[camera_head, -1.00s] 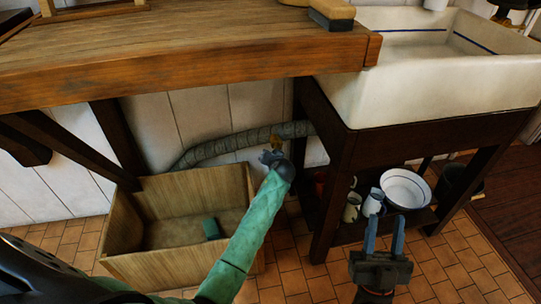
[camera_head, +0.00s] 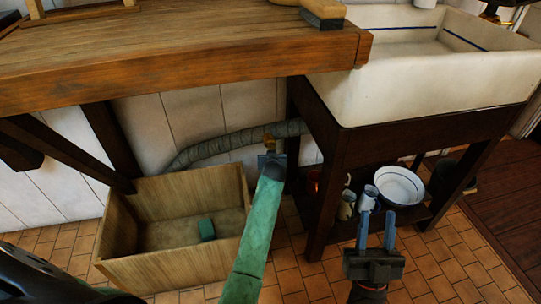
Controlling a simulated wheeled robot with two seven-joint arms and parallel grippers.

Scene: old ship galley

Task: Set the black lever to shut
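A brass valve fitting (camera_head: 269,140) sits on the grey ribbed hose (camera_head: 225,147) under the wooden counter. I cannot make out a black lever; my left gripper covers the area just below and in front of the brass. My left gripper (camera_head: 271,158) is at the end of the green-sleeved arm, right at the fitting. Whether it touches the fitting and how its fingers stand cannot be told. My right gripper (camera_head: 376,230) is open and empty, with its two blue fingers apart, in front of the low shelf under the sink.
A wooden crate (camera_head: 170,270) with a small green block (camera_head: 206,229) stands at left on the tiled floor. The counter (camera_head: 180,60) overhangs the hose. Mugs (camera_head: 347,205) and a white bowl (camera_head: 399,187) sit on the shelf under the sink (camera_head: 430,80).

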